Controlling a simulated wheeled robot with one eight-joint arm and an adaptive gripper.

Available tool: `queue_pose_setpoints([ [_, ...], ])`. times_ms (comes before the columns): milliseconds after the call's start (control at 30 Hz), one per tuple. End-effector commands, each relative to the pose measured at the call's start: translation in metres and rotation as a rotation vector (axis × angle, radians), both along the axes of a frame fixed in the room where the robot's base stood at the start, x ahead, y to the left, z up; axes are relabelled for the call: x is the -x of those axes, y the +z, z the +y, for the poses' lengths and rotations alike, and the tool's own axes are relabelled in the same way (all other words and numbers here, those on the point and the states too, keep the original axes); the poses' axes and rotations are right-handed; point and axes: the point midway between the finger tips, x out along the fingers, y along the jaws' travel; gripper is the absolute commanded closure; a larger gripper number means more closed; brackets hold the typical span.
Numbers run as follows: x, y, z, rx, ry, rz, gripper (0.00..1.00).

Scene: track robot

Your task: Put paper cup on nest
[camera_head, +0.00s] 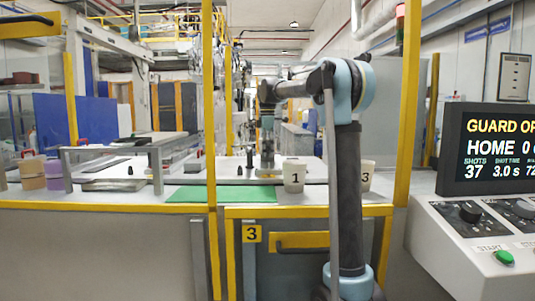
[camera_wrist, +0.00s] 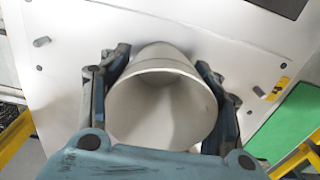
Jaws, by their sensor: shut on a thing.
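A pale paper cup (camera_wrist: 165,105) fills the middle of the wrist view, its open mouth facing the camera. My gripper (camera_wrist: 160,85) has a finger on each side of the cup and is shut on it. In the head view my gripper (camera_head: 267,150) is low over the white worktop, beyond the cup marked 1. The held cup is hard to make out there. A white cup marked 1 (camera_head: 293,177) and a cup marked 3 (camera_head: 367,178), partly behind my arm, stand near the front edge. I cannot tell which part is the nest.
A green mat (camera_head: 222,194) lies at the front of the worktop, left of cup 1; it also shows in the wrist view (camera_wrist: 290,125). Yellow guard posts (camera_head: 209,110) rise at the front. A control panel (camera_head: 480,225) stands at right. Small dark pegs (camera_head: 250,160) stand near my gripper.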

Motion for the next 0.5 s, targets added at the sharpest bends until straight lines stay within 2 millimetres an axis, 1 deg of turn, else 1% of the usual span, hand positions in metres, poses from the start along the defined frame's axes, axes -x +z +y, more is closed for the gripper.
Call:
queue_pose_setpoints([
  [33,0.0,-0.0009,0.0,0.0,0.0,0.0,0.4],
  [67,0.0,-0.0007,0.0,0.0,0.0,0.0,0.33],
  [100,0.0,-0.0006,0.0,0.0,0.0,0.0,0.24],
  [133,0.0,-0.0006,0.0,0.0,0.0,0.0,0.21],
  [500,0.0,0.0004,0.0,0.0,0.0,0.0,0.21],
])
